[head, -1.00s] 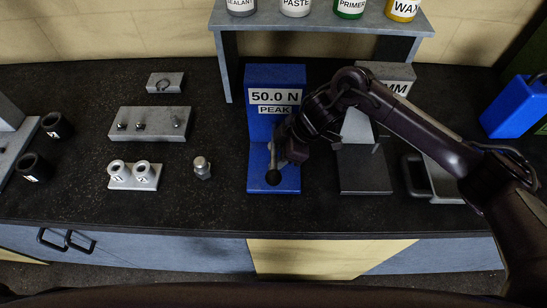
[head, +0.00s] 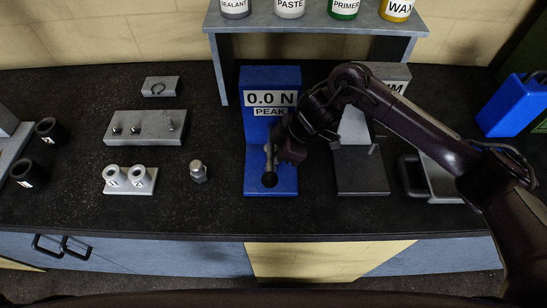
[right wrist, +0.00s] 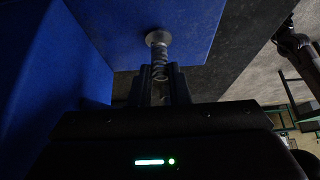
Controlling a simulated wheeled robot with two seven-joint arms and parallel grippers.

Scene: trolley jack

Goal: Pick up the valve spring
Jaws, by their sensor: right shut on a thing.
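The valve spring (right wrist: 159,62) is a small metal coil in the right wrist view. Its lower end is between the fingers of my right gripper (right wrist: 162,84), which is shut on it. Its other end is at a grey round disc (right wrist: 158,38) against the blue plate; I cannot tell whether they touch. The spring is hidden there by my gripper. The tester reads 0.0 N. My left gripper is not in view.
A grey stand (head: 362,172) is right of the tester. A metal fitting (head: 198,172), two white-grey cups on a block (head: 131,178) and a pegged plate (head: 145,127) are to the left. A shelf (head: 315,22) with bottles is behind. The bench front is clear.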

